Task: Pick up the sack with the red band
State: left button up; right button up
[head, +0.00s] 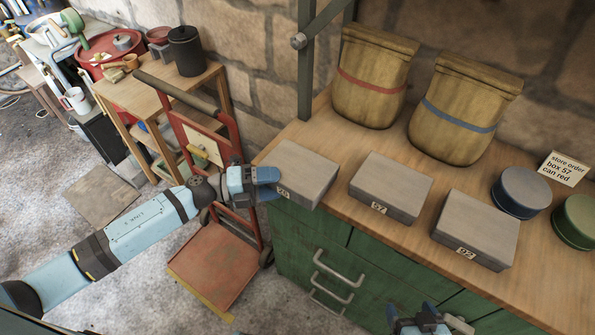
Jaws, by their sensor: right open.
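The sack with the red band (369,77) stands upright on the wooden counter, against the stone wall at the upper middle of the head view. A similar sack with a blue band (464,108) stands to its right, a small gap apart. My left gripper (272,183) is at the left end of the counter, in front of the nearest grey box and well short of the red-banded sack; its jaw gap is not clear. My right gripper (432,321) is at the bottom edge, open, low in front of the green cabinet and partly cut off.
Three grey numbered boxes (391,186) line the counter (333,150) in front of the sacks. A blue can (521,192), a green can (575,221) and a note card (564,169) are at right. A metal post (305,60) rises left of the red-banded sack. A red hand truck (215,262) stands left.

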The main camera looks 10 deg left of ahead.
pick_arm(q)
jog(key=c, duration=0.7)
jog(key=shift+r, duration=0.1)
jog(key=shift+r, duration=0.5)
notch_tip(320, 180, up, 19)
jog(key=p, duration=0.2)
jog(key=shift+p, duration=0.3)
jog(key=a+n+t+y+p, duration=0.2)
jog(key=n+t+y+p, duration=0.1)
jog(key=n+y, duration=0.1)
jog(key=s+a+n+t+y+p, duration=0.1)
jog(key=a+n+t+y+p, duration=0.1)
jog(key=y, duration=0.5)
jog(key=a+n+t+y+p, duration=0.3)
jog(key=n+t+y+p, duration=0.1)
jog(key=n+t+y, duration=0.1)
jog(key=shift+s+a+n+t+y+p, duration=0.1)
jog(key=shift+s+n+t+y+p, duration=0.15)
jog(key=shift+n, duration=0.4)
jog(key=shift+s+n+t+y+p, duration=0.15)
jog(key=shift+n+t, duration=0.2)
jog(key=shift+n, duration=0.3)
